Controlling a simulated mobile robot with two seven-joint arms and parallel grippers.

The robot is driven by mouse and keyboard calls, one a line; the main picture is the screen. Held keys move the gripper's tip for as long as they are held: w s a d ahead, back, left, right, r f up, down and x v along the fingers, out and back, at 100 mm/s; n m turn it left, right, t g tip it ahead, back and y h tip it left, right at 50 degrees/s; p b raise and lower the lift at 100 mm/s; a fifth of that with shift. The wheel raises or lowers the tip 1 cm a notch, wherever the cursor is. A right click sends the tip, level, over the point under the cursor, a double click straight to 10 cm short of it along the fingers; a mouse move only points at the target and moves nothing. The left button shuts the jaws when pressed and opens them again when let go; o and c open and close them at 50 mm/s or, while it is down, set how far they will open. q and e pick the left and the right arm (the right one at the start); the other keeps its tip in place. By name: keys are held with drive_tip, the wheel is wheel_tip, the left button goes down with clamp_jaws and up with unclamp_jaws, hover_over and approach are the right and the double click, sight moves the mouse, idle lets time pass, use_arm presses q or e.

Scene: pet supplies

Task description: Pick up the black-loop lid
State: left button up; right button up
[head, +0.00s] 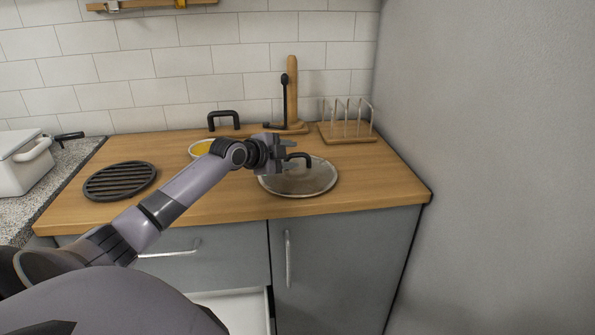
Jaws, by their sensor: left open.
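The lid (311,184) is a round, greyish see-through disc with a pale rim, lying flat on the wooden counter right of centre. Its black loop handle (303,156) stands up from the middle. My left gripper (287,155) is open and reaches in from the left over the lid. Its fingertips are at the left side of the loop and hide part of it. I cannot tell whether the loop is between the fingers. My right gripper is not in view.
A bowl with yellow contents (201,148) sits behind my left arm, near another black loop handle (224,118). A wooden post stand (292,92) and a wire rack (347,131) stand behind the lid. A black round grate (120,181) lies left. A grey wall (490,150) bounds the right.

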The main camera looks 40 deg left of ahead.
use_arm(q)
drive_tip(key=shift+x, duration=1.4)
clamp_jaws()
idle(0.4)
drive_tip(key=shift+a+r, duration=0.1)
drive_tip(key=shift+r, duration=0.05)
